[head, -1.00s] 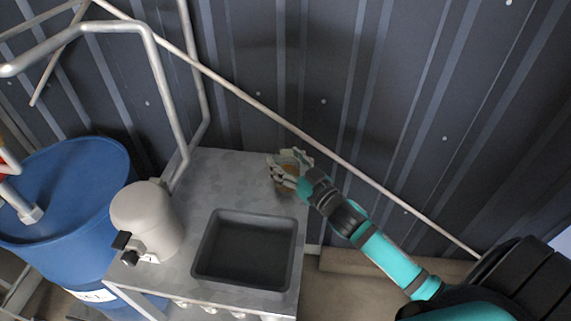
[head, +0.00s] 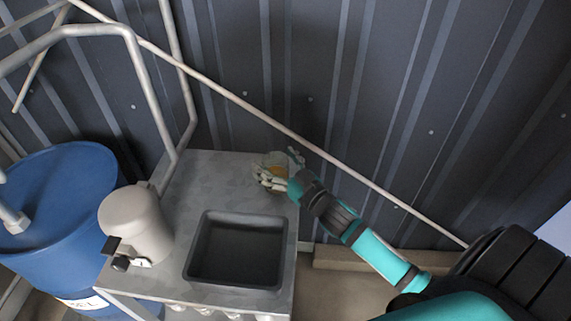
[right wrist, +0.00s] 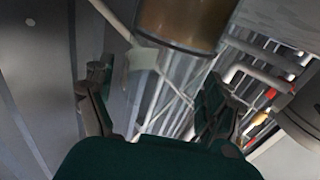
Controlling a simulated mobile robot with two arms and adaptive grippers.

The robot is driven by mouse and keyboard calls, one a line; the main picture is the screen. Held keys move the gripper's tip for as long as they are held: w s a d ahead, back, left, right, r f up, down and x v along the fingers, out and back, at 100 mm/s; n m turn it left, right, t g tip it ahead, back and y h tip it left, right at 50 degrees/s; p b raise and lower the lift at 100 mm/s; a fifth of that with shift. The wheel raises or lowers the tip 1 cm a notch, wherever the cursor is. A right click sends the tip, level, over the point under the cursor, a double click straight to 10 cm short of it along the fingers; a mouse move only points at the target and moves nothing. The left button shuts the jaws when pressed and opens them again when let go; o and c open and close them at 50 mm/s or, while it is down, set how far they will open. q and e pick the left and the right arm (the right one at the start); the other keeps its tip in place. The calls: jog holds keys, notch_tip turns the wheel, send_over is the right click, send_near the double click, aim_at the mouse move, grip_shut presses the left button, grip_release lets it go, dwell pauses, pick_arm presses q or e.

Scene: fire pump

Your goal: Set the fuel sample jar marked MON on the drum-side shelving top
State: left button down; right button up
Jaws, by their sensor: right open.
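A small clear jar with amber content (head: 273,167) is at the back right of the grey metal shelving top (head: 205,185), by the wall. Its marking is not readable. My right gripper (head: 278,172) is open, with its fingers close around the jar in the head view. In the right wrist view the jar (right wrist: 187,18) shows at the top edge, beyond the spread fingers of the gripper (right wrist: 155,85). Whether the fingers touch it, and whether its base rests on the top, I cannot tell. My left gripper is not in view.
A dark rectangular tray (head: 192,255) lies on the front of the top. A beige canister (head: 135,225) stands at its left edge, beside a blue drum (head: 60,195). A slanting pipe (head: 340,168) crosses before the corrugated wall. The back left of the top is bare.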

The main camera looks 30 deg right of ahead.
jog(key=s+d+b, duration=0.1)
jog(key=s+b, duration=0.1)
jog(key=s, duration=0.9)
jog(key=shift+s+d, duration=0.35)
jog(key=shift+s, duration=0.05)
jog(key=shift+f, duration=0.1)
